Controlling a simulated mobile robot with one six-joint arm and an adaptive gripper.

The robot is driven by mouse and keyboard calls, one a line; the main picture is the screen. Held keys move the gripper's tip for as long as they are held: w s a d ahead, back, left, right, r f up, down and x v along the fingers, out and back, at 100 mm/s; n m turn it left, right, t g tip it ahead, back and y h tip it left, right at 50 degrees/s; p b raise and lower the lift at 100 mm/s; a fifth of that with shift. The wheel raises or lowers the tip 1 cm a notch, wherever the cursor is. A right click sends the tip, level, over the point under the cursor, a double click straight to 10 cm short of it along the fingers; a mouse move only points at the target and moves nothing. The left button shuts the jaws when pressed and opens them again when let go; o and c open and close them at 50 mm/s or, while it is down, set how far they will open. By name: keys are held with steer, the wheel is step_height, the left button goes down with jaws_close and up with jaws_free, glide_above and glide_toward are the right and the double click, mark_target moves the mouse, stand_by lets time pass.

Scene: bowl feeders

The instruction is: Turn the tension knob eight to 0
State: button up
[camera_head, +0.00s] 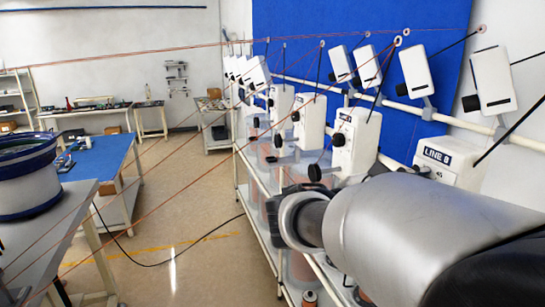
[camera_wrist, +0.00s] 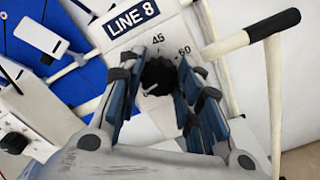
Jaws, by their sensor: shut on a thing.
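The LINE 8 unit (camera_wrist: 142,36) is a white box with a dark blue label and printed scale numbers 45 and 60 in the wrist view. Its black round tension knob (camera_wrist: 159,73) sits below the numbers, with a small white mark at its lower left. My gripper (camera_wrist: 162,68) is shut on the knob, one blue-padded finger on each side. Most of the lower scale is hidden by the fingers. In the head view the LINE 8 unit (camera_head: 450,160) stands at the right; my arm hides its knob and my fingers.
A white handle-like bar with a black grip (camera_wrist: 250,38) stands right of my gripper. Other line units with black knobs (camera_head: 355,140) run along the rack at left. Orange wires (camera_head: 150,148) cross the room.

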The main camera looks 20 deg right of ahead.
steer(key=n+p, duration=0.1)
steer(key=p, duration=0.1)
steer(key=n+p, duration=0.2)
steer(key=shift+r+n, duration=0.2)
steer(key=shift+n, duration=0.1)
steer(key=shift+f+n+p, duration=0.1)
steer(key=shift+n+p, duration=0.5)
steer(key=shift+p, duration=0.2)
steer(key=shift+f, duration=0.1)
steer(key=o, duration=1)
steer(key=shift+o, duration=0.2)
steer(key=a, duration=1.2)
steer(key=shift+s, duration=0.4)
